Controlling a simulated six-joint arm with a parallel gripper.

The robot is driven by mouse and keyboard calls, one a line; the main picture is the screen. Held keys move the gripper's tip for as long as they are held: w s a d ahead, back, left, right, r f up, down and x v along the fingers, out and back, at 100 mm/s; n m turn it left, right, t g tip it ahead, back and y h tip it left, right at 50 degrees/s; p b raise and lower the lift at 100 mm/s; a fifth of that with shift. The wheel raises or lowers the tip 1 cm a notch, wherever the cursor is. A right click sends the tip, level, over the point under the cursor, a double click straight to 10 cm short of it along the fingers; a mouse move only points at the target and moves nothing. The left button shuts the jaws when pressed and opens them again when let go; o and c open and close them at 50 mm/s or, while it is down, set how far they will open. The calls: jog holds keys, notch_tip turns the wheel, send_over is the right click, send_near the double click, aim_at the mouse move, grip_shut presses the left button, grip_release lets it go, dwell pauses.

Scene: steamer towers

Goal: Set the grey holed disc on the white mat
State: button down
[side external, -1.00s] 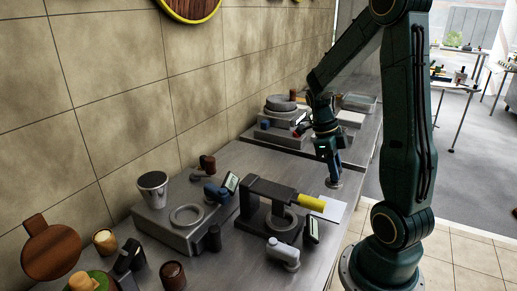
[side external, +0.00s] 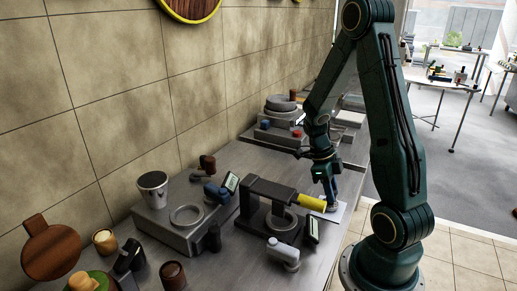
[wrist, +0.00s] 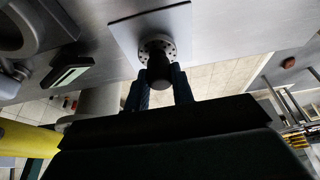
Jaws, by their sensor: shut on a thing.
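The grey holed disc (wrist: 157,47) has small holes round its rim and a dark knob in its middle. My gripper (wrist: 160,82) is shut on that knob, with a blue finger on each side. The white mat (wrist: 182,25) is a thin square plate; in the wrist view the disc overlaps it near its lower edge. In the side external view my gripper (side external: 330,193) points down with the disc (side external: 332,208) low over the mat (side external: 342,209). I cannot tell whether disc and mat touch. Part of the mat is hidden behind the yellow handle and the disc.
A dark press with a yellow handle (side external: 312,202) stands just left of my gripper, its handle end close by. A white-grey jug-like thing (side external: 283,255) and a grey machine with a ring (side external: 186,216) are nearer the camera. The table's right edge is close to the mat.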

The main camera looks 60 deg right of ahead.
jog(key=shift+f, duration=0.55)
jog(key=c, duration=1.2)
grip_release()
jog(key=shift+r, duration=0.15)
jog(key=shift+v, duration=5.9)
